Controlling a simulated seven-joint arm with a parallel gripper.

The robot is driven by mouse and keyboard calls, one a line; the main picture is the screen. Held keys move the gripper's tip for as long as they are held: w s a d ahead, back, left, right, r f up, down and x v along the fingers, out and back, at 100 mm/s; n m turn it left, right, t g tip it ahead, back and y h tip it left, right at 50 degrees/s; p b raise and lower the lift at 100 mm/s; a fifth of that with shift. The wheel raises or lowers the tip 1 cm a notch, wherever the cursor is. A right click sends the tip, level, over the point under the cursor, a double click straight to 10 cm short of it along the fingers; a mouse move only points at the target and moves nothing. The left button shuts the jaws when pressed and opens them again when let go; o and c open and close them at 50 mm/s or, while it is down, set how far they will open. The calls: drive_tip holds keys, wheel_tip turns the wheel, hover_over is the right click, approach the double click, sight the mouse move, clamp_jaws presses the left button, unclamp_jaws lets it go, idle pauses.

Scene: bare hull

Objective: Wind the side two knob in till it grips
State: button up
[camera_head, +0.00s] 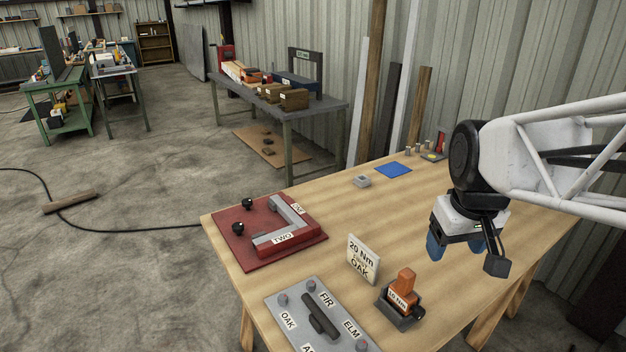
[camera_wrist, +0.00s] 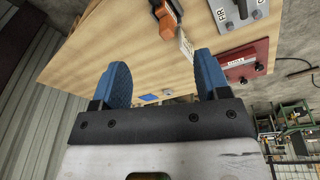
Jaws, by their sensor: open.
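A red base plate (camera_head: 308,246) lies at the table's left end and bears a grey L-shaped bracket (camera_head: 292,214). The bracket's near arm is labelled TWO (camera_head: 283,238) and its far arm ONE (camera_head: 299,208). Two black knobs stand at the plate's left side: a nearer one (camera_head: 238,228), roughly in line with the TWO arm, and a farther one (camera_head: 248,203). Whether either touches the bracket is too small to tell. My gripper (camera_head: 456,246) is open and empty above the table's right part, well away from the knobs. The red plate also shows in the wrist view (camera_wrist: 262,48).
A card reading 20 Nm, OAK (camera_head: 363,259) stands mid-table. An orange block marked 10 Nm (camera_head: 403,285) sits in a dark holder. A grey plate (camera_head: 290,312) with labelled pegs and a black bar lies in front. A small grey box (camera_head: 362,181) and blue square (camera_head: 393,170) lie behind.

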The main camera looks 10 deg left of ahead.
drive_tip(key=w+a+n, duration=0.5)
drive_tip(key=w+a, duration=0.6)
drive_tip(key=w, duration=0.3)
drive_tip(key=n+g, duration=0.2)
drive_tip(key=n, duration=1.1)
hover_over(239, 225)
wheel_tip(239, 225, down, 24)
drive_tip(key=shift+f, duration=0.1)
drive_tip(key=shift+f, duration=3.85)
drive_tip(key=shift+c, duration=0.5)
